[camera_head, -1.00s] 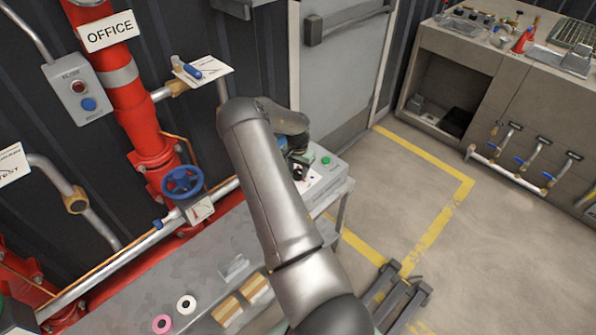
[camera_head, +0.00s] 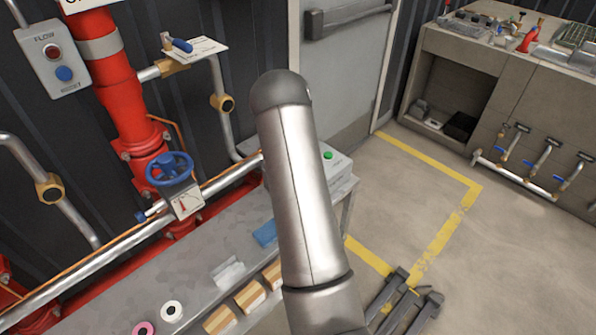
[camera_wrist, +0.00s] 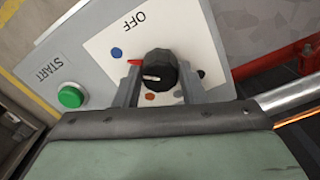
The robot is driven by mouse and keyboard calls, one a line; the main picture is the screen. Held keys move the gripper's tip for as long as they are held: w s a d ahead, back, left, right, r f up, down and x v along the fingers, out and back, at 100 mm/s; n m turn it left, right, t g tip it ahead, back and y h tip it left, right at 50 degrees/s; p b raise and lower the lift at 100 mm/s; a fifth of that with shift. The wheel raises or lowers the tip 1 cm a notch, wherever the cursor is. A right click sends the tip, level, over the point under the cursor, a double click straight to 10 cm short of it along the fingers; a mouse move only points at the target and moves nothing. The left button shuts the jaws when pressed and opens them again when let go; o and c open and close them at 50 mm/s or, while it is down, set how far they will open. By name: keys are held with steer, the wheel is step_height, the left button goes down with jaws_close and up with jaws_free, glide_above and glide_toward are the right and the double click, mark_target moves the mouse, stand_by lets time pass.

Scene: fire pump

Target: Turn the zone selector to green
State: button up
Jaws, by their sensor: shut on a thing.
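The zone selector is a black round knob (camera_wrist: 160,63) with a white line, on a white plate (camera_wrist: 105,45) marked OFF in the wrist view. The white line points left. A red pointed mark (camera_wrist: 135,62) sits at the knob's left side. My gripper (camera_wrist: 158,80) is shut on the knob, one finger on each side. In the head view my arm hides the gripper and knob; part of the control box (camera_head: 342,172) shows.
A green START button (camera_wrist: 70,97) is on the same box, left of my gripper; it also shows in the head view (camera_head: 328,155). A blue valve wheel (camera_head: 169,168) and red pipe (camera_head: 128,100) stand left. Rolls and small boxes lie on the grey bench (camera_head: 105,290).

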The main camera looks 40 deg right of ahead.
steer(key=n+b, duration=0.2)
steer(key=n, duration=0.1)
steer(key=shift+f+n, duration=0.1)
steer(key=shift+n, duration=0.2)
steer(key=shift+n+b, duration=0.75)
steer(key=shift+n, duration=1.15)
steer(key=o, duration=1)
step_height(320, 180, up, 18)
steer(key=shift+f, duration=0.15)
